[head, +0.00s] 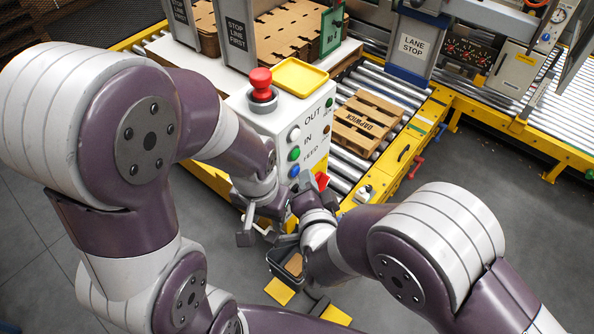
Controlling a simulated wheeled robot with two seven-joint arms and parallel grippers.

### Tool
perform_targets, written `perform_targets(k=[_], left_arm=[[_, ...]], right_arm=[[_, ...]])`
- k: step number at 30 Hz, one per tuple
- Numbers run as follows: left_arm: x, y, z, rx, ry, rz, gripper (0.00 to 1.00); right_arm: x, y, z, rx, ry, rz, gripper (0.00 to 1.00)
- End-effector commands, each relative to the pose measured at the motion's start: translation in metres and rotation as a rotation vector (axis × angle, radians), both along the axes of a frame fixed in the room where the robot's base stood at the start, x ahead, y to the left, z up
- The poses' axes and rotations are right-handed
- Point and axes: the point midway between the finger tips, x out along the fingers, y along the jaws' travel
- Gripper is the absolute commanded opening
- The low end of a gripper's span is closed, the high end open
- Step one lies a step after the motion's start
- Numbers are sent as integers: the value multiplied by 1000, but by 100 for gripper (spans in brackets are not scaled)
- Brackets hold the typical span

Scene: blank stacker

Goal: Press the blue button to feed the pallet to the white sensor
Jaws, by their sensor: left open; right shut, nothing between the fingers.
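The blue button (294,171) is on the front of the white control box (311,150), below a green button (294,154) and a white button (294,135). My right gripper (303,191) is shut and empty, close below the blue button; I cannot tell whether it touches the box. My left gripper (260,236) is open and empty in front of the box's lower left. A wooden pallet (367,123) lies flat on the roller conveyor (348,165) right of the box. A small white device on the conveyor's near rail (365,192) may be the white sensor.
A red mushroom button (261,83) and a yellow tray (300,77) sit on top of the box. A dark bin (285,262) is on the floor below my grippers.

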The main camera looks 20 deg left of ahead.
Motion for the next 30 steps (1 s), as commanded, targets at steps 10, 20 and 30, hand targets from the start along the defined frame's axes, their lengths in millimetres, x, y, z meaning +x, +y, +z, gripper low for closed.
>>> perform_targets(k=[10,20,30], left_arm=[[0,0,-2,0,0,0,43],[0,0,-4,0,1,0,43],[-1,-1,-6,-1,5,1,43]], right_arm=[[2,5,0,1,-1,1,0],[3,11,4,8,-7,4,0],[4,16,7,14,-12,10,0]])
